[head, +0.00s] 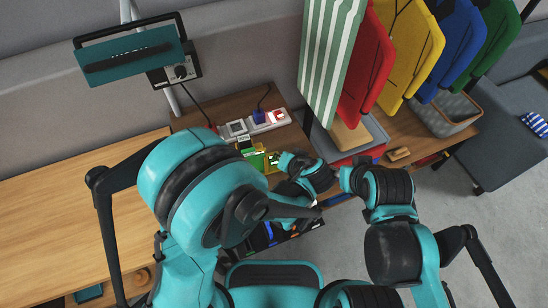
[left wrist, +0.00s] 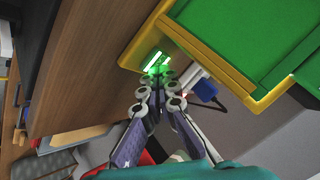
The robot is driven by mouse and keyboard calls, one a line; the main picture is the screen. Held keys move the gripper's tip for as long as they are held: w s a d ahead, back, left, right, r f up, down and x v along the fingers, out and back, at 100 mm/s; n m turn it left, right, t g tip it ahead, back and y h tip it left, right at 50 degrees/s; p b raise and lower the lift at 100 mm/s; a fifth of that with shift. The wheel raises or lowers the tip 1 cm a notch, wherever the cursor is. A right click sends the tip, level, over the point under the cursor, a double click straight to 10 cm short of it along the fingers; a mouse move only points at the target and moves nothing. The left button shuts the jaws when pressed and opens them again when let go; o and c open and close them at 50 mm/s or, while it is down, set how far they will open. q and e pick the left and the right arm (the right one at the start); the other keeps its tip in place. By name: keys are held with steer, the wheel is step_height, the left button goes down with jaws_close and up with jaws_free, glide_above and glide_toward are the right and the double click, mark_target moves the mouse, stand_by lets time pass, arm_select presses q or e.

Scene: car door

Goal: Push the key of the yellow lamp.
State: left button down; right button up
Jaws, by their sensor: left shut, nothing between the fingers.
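The yellow lamp (head: 252,160) is a small box with a yellow rim and a green face on the wooden table. In the left wrist view its yellow rim (left wrist: 195,48) and green face fill the upper right. Its key (left wrist: 155,60) glows green on the yellow side, and the glow also shows in the head view (head: 274,158). My left gripper (left wrist: 160,76) is shut and empty, with its tips right at the key; I cannot tell if they touch it. In the head view it is at the lamp's right side (head: 279,161).
A power strip (head: 268,121) with a blue plug (head: 259,117) lies behind the lamp. A teal radio (head: 130,57) hangs at the upper left. Coloured boards hang at the right, above a grey basket (head: 445,117). The wooden desk (head: 70,215) at left is mostly clear.

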arm_select(q)
steer(key=shift+r, duration=0.15)
step_height(320, 180, up, 6)
steer(key=p, duration=0.4)
steer(key=shift+r+p, duration=0.1)
steer(key=shift+p, duration=0.25)
stand_by(0.5)
